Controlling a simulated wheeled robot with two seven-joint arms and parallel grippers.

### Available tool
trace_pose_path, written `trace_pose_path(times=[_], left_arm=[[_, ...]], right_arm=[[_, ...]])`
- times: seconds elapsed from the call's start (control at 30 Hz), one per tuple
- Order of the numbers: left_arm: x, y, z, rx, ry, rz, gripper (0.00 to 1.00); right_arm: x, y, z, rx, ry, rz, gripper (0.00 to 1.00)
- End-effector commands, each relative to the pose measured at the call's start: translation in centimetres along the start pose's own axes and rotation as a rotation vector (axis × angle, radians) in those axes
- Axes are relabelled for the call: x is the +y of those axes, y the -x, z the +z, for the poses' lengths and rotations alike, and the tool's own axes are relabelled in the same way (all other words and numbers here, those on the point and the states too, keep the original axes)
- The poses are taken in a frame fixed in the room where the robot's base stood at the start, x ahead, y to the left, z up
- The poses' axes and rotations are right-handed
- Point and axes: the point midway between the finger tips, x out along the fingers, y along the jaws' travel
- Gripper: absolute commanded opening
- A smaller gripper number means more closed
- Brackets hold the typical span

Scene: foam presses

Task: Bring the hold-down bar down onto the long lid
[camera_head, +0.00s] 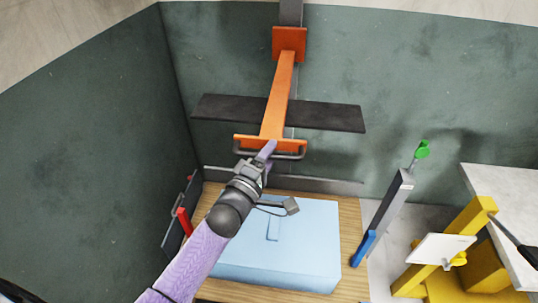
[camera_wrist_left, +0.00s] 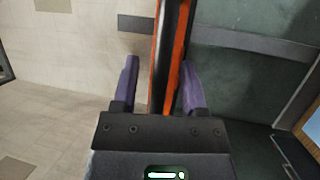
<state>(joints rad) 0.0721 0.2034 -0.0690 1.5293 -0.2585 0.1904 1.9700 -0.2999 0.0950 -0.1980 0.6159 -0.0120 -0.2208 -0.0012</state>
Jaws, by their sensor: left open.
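An orange hold-down bar (camera_head: 278,100) runs from an orange bracket on the back wall toward me, raised above the table. It ends in a crosspiece with a grey handle (camera_head: 288,156). A light blue block (camera_head: 315,245) with a small raised strip on top lies below it; I take it to be the long lid, but cannot be sure. My left gripper (camera_head: 268,150) is at the handle, open. In the left wrist view, an orange and dark strip (camera_wrist_left: 172,50) stands between its two spread fingers (camera_wrist_left: 161,90). Contact cannot be told. My right gripper is not in view.
A dark board (camera_head: 335,116) crosses behind the bar. A red-handled lever (camera_head: 183,222) stands left of the block, a blue-and-grey lever (camera_head: 385,220) with a green knob right of it. A yellow frame with a white plate (camera_head: 440,248) stands at the far right.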

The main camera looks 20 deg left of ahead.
Motion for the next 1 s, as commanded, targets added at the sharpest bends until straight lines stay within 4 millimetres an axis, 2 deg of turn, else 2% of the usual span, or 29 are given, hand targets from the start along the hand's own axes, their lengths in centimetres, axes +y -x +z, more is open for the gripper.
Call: trace_pose_path(times=[0.07,0.33,1.0], left_arm=[[0.00,0.02,0.00,0.000,0.000,0.000,0.55],[-0.01,0.05,0.00,0.000,0.000,0.000,0.00],[0.01,0.05,0.00,0.000,0.000,0.000,0.00]], right_arm=[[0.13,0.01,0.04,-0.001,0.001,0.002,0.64],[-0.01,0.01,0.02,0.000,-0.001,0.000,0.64],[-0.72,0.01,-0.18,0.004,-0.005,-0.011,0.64]])
